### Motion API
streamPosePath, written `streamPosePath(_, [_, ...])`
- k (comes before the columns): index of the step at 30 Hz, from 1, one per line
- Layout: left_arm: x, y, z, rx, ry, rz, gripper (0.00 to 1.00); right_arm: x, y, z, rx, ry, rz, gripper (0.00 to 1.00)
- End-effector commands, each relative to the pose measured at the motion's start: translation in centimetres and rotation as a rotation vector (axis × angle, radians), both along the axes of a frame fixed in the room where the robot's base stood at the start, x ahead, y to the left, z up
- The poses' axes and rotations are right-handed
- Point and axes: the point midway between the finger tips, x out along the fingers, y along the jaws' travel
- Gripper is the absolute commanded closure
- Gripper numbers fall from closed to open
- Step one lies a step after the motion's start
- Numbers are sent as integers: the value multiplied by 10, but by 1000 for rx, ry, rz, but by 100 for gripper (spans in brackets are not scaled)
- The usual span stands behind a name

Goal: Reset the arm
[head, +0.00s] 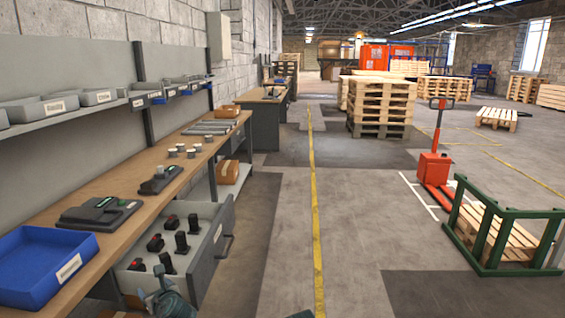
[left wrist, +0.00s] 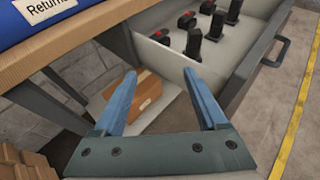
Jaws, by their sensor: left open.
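My left gripper (head: 168,296) is at the bottom of the head view, just in front of the open grey drawer (head: 216,240) of the workbench. In the left wrist view its two blue fingers (left wrist: 160,73) are spread apart with nothing between them. The fingertips point at the drawer's near side, and a cardboard box on the lower shelf shows beyond them. Only a small teal piece, which looks like part of my right gripper (head: 302,314), shows at the bottom edge of the head view; its jaws are hidden.
A blue "Returns" tray (head: 45,262) sits on the bench (head: 135,187). A green frame (head: 487,238) and an orange pallet jack (head: 434,168) stand right. The floor around the yellow line is clear.

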Motion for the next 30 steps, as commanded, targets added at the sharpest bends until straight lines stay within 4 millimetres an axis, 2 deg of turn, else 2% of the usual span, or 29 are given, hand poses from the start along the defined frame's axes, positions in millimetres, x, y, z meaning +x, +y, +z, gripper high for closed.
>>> streamPosePath(11, [-5,-18,7,-172,-55,83,25,0,0,21,0,0,0,43])
streamPosePath(17, [-11,-38,12,-344,-104,177,25,0,0,41,0,0,0,43])
streamPosePath(23, [-24,-72,21,-597,-167,342,25,0,0,73,0,0,0,43])
streamPosePath(26, [-36,-98,28,-760,-199,475,25,0,0,96,0,0,0,43])
streamPosePath(30, [-64,-150,44,-1025,-241,758,25,0,0,139,0,0,-1,43])
